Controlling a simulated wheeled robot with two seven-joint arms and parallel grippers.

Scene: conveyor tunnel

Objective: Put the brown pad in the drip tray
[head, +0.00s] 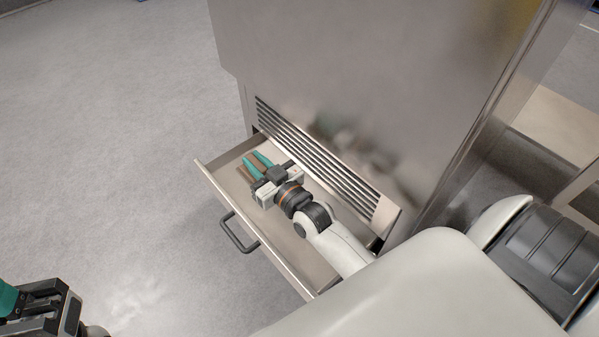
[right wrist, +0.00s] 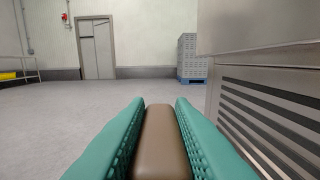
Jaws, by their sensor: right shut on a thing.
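The drip tray (head: 290,232) is a metal drawer pulled out from the base of the steel housing, with a dark handle on its front. My right gripper (head: 257,162) is over the tray's far-left part and within its outline. It is shut on the brown pad (right wrist: 161,140), which sits between the two teal fingers in the right wrist view; the pad's near end is cut off there. Whether the pad touches the tray floor cannot be told. My left gripper (head: 30,303) is partly in view at the lower left corner, away from the tray, its fingertips cut off.
The steel housing (head: 370,90) with a slatted vent (head: 315,160) rises directly behind the tray. Grey floor (head: 120,120) is clear to the left. The right wrist view shows stacked grey crates (right wrist: 192,57) and a door (right wrist: 96,48) far off.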

